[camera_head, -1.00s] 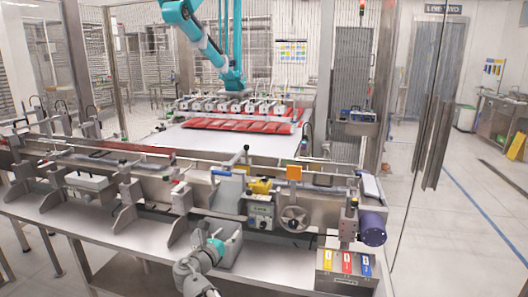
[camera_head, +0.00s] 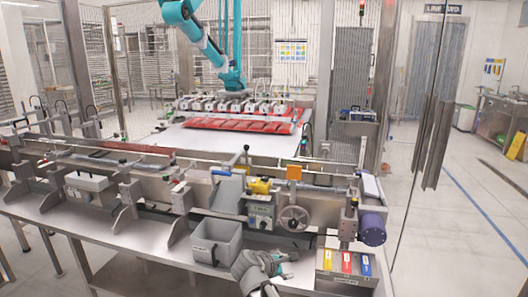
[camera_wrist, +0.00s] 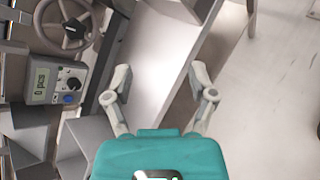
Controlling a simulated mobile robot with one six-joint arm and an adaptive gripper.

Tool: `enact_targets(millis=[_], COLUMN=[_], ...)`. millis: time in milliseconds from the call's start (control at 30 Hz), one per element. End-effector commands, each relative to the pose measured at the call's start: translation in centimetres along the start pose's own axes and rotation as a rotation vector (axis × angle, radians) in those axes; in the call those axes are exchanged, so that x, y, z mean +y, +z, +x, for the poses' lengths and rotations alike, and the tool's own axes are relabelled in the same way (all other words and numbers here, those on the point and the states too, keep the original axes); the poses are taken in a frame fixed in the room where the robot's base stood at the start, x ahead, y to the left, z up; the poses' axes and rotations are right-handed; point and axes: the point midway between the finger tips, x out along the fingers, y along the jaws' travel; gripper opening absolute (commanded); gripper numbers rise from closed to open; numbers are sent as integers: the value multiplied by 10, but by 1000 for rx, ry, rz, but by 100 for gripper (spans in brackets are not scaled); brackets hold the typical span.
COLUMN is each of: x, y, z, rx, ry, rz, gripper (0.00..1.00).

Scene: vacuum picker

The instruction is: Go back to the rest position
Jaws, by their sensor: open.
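My gripper (camera_head: 288,264) hangs over the front of the steel bench (camera_head: 150,243), between the grey bin and the box with coloured labels. In the wrist view, my gripper (camera_wrist: 161,78) has its two fingers spread with nothing between them. The bench edge and the floor show below and beyond the fingers. My forearm enters from the bottom of the head view.
A grey open bin (camera_head: 216,242) stands left of my gripper. A box with yellow, red and blue labels (camera_head: 345,266) stands to the right. Behind are a control box (camera_head: 262,213), a handwheel (camera_head: 295,218) and a purple motor (camera_head: 372,228).

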Motion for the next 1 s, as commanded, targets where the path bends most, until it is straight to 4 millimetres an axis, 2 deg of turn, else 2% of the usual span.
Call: enact_targets(millis=[33, 200, 500, 700, 1000], x=[-16, -63, -133, -158, -179], y=[8, 22, 36, 40, 44], z=[10, 32, 45, 41, 33], rx=[23, 93, 133, 120, 85], ry=[-59, -269, -664, -862, -1070], rz=[92, 423, 981, 1224, 1452], gripper=[73, 73, 73, 73, 73])
